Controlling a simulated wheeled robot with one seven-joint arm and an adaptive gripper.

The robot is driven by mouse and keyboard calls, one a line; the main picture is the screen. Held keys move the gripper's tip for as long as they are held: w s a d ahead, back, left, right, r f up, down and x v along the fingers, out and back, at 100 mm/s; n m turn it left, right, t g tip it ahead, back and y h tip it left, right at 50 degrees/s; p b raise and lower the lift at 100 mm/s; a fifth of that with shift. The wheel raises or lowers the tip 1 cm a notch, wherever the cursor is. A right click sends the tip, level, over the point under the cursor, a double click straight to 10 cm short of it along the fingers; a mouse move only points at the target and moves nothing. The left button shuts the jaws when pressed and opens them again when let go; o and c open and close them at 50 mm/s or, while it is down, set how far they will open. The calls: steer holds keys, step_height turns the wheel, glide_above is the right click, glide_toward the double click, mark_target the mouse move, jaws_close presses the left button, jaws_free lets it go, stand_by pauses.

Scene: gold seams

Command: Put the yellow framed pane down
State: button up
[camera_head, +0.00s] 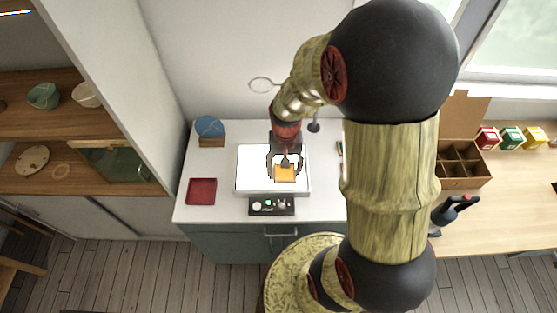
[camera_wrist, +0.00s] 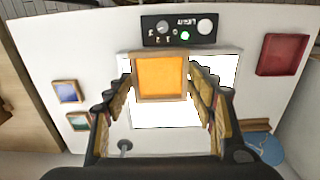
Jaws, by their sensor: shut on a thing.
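The yellow framed pane (camera_head: 284,174) is an orange-yellow square in a thin wooden frame. My gripper (camera_head: 285,162) is shut on it, with a finger at either side of the frame in the wrist view (camera_wrist: 160,79). The pane (camera_wrist: 161,74) is over the bright white light panel (camera_head: 252,182), towards its front edge and right of its middle in the head view. The panel also shows in the wrist view (camera_wrist: 165,115). I cannot tell whether the pane touches the panel or hangs just above it.
A control box (camera_head: 271,207) with knobs and a green light sits before the panel. A red square tray (camera_head: 201,191) lies left. A blue disc (camera_head: 209,125) rests by a wooden block. Blue (camera_wrist: 68,92) and green (camera_wrist: 79,121) framed panes lie beside the panel. A compartment box (camera_head: 460,180) stands right.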

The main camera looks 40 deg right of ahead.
steer(key=shift+s+a+r, duration=0.1)
steer(key=shift+s+r, duration=0.15)
steer(key=shift+s, duration=0.3)
steer(key=shift+s+a+r, duration=0.1)
steer(key=shift+s+r, duration=0.15)
steer(key=shift+s, duration=0.25)
steer(key=w, duration=0.2)
steer(key=w+n, duration=0.1)
steer(key=w, duration=0.1)
steer(key=w+d+r+n, duration=0.1)
steer(key=w, duration=0.1)
steer(key=shift+d, duration=0.1)
steer(key=w+a+f+n+b, duration=0.1)
steer(key=w+a+f, duration=0.1)
steer(key=w, duration=0.2)
steer(key=w+a+f+n+b, duration=0.1)
steer(key=w+a+f, duration=0.2)
steer(key=w, duration=0.1)
steer(key=w+a+f+n+b, duration=0.1)
steer(key=w+a+f, duration=0.2)
steer(key=w, duration=0.1)
steer(key=shift+w+a+n+b, duration=0.1)
steer(key=shift+a+n+b, duration=0.05)
steer(key=shift+n+b, duration=0.25)
steer(key=shift+n, duration=0.5)
steer(key=a+f+b, duration=0.1)
steer(key=a+f, duration=0.3)
steer(key=shift+a, duration=0.15)
steer(key=shift+w, duration=0.1)
